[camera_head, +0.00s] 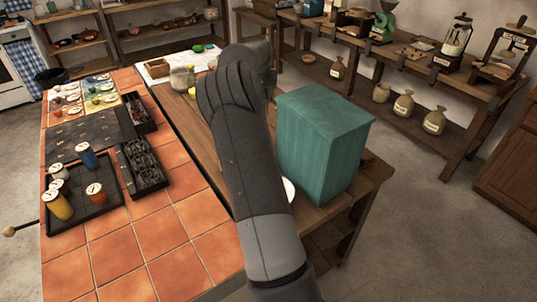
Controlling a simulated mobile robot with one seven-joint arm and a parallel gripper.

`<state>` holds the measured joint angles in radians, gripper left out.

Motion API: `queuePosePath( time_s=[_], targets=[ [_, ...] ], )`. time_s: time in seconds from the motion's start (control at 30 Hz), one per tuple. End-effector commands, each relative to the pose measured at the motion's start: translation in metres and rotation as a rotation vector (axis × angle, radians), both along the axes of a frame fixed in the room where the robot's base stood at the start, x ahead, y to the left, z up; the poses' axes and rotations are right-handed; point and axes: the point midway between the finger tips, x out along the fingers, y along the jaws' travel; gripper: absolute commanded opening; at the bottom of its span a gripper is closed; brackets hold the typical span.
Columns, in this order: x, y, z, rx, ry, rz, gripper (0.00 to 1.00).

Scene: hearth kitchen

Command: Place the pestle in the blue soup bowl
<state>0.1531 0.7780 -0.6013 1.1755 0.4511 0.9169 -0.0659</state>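My arm reaches up through the middle of the view, over the wooden counter (196,133). Its fingers do not show; the gripper is hidden behind the arm's far end. I cannot make out a pestle or a blue soup bowl. A white rounded edge (290,190) shows between my arm and the green box; most of it is hidden, so I cannot tell what it is. A greyish rounded vessel (182,78) stands on the counter's far part, left of my arm.
A tall green box (322,143) stands right of my arm. On the tiled top (188,212) are a black tray (98,205) with several jars, dark racks (142,168) and coloured place mats (70,98). A wooden knob (9,231) sticks out left. Shelves line the back.

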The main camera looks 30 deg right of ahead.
Motion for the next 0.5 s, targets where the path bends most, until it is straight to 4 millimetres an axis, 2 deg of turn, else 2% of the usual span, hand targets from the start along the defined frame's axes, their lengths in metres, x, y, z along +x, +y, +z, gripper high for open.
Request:
queuePosePath(
  time_s=[0.03,0.23,0.4,0.5],
  targets=[
    [0.0,-0.001,0.017,-0.003,-0.006,-0.001,0.09],
    [0.0,-0.001,0.068,-0.003,-0.006,-0.001,0.09],
    [0.0,-0.001,0.1,-0.002,-0.003,-0.001,0.09],
    [-0.007,0.009,0.1,-0.001,0.0,-0.053,0.09]
  ],
)
